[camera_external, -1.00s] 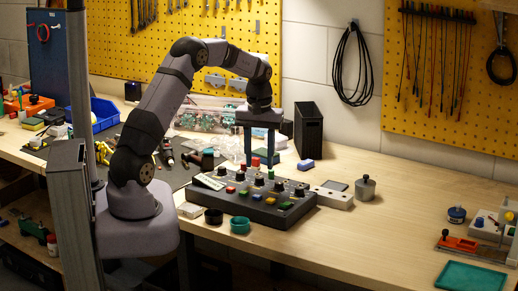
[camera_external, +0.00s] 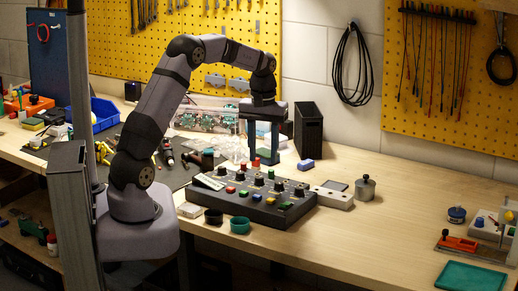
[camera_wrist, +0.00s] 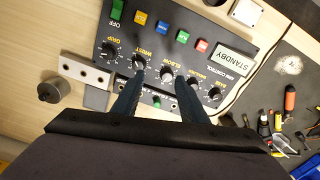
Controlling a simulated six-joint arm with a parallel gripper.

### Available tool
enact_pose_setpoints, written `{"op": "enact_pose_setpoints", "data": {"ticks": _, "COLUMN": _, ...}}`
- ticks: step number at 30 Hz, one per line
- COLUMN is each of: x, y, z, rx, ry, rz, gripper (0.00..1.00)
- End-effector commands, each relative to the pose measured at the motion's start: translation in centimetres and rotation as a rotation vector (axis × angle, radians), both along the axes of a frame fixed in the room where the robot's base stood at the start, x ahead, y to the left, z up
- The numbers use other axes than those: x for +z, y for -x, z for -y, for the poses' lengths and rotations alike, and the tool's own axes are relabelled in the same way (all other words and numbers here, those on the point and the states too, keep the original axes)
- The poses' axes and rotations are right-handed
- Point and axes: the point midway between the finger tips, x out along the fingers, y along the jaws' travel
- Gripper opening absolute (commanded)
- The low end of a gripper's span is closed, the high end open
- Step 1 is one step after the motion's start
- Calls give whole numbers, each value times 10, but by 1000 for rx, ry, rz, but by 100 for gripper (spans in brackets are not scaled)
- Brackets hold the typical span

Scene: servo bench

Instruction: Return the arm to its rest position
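My gripper (camera_external: 263,161) hangs pointing down behind the dark control box (camera_external: 243,208), above the bench. Its two blue fingers are apart, with nothing seen between them. In the wrist view the gripper (camera_wrist: 159,78) is also open, and its fingers overlap the view of the knob row. The box (camera_wrist: 215,20) carries several black knobs, coloured buttons and a display (camera_wrist: 232,63) reading STANDBY.
A black upright bin (camera_external: 308,130) stands close right of my gripper. Tools and a clear tray (camera_external: 205,117) are behind.

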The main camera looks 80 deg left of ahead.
Motion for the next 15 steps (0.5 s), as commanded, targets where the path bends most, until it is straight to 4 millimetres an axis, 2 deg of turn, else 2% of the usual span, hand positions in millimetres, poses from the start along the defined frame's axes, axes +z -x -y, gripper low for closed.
{"op": "enact_pose_setpoints", "data": {"ticks": 4, "x": 0, "y": -2, "z": 59, "rx": -158, "ry": 1, "rz": -1, "gripper": 39}}
{"op": "enact_pose_setpoints", "data": {"ticks": 8, "x": -4, "y": 8, "z": 123, "rx": -340, "ry": 0, "rz": 1, "gripper": 39}}
{"op": "enact_pose_setpoints", "data": {"ticks": 12, "x": -13, "y": 35, "z": 190, "rx": -548, "ry": -1, "rz": 2, "gripper": 39}}
{"op": "enact_pose_setpoints", "data": {"ticks": 15, "x": -22, "y": 62, "z": 229, "rx": -688, "ry": 0, "rz": 3, "gripper": 39}}
